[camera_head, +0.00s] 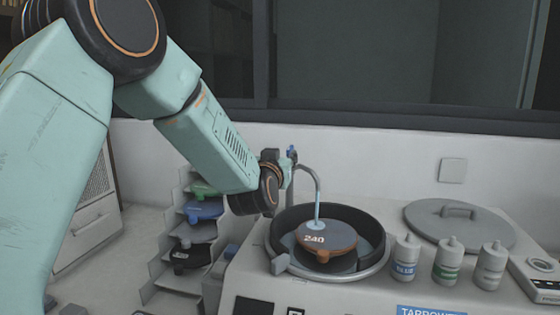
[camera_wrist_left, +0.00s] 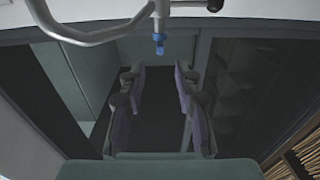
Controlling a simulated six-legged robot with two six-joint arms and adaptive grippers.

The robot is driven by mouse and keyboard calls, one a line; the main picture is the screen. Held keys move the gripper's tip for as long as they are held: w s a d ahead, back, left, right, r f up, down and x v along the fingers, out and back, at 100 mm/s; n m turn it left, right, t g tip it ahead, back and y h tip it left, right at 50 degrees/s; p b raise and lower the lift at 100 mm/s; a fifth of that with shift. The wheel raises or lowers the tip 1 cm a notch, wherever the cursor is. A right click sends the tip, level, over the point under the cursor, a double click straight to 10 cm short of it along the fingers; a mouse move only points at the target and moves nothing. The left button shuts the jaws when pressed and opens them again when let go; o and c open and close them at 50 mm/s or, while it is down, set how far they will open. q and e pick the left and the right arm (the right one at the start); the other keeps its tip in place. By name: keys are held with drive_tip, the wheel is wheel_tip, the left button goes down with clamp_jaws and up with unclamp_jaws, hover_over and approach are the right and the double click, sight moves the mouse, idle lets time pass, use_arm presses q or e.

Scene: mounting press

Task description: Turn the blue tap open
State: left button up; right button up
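The blue tap (camera_head: 291,152) is a small blue handle on top of the grey faucet (camera_head: 311,175), whose spout curves over the round basin. The tap also shows in the left wrist view (camera_wrist_left: 159,45), just beyond the fingers. My left gripper (camera_head: 279,164) is close beside the tap in the head view. In the wrist view its fingers (camera_wrist_left: 160,88) are apart with nothing between them. A pale blue streak hangs below the spout; I cannot tell if it is water. My right gripper is out of view.
A black-rimmed basin (camera_head: 364,219) holds a brown disc marked 240 (camera_head: 340,242). A grey lid (camera_head: 460,228) and several bottles (camera_head: 447,262) stand to its right. A stepped rack (camera_head: 165,272) with coloured discs is to the left. A wall and window frame lie behind the faucet.

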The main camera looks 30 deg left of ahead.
use_arm(q)
drive_tip(key=shift+v, duration=1.25)
drive_tip(key=shift+w, duration=0.1)
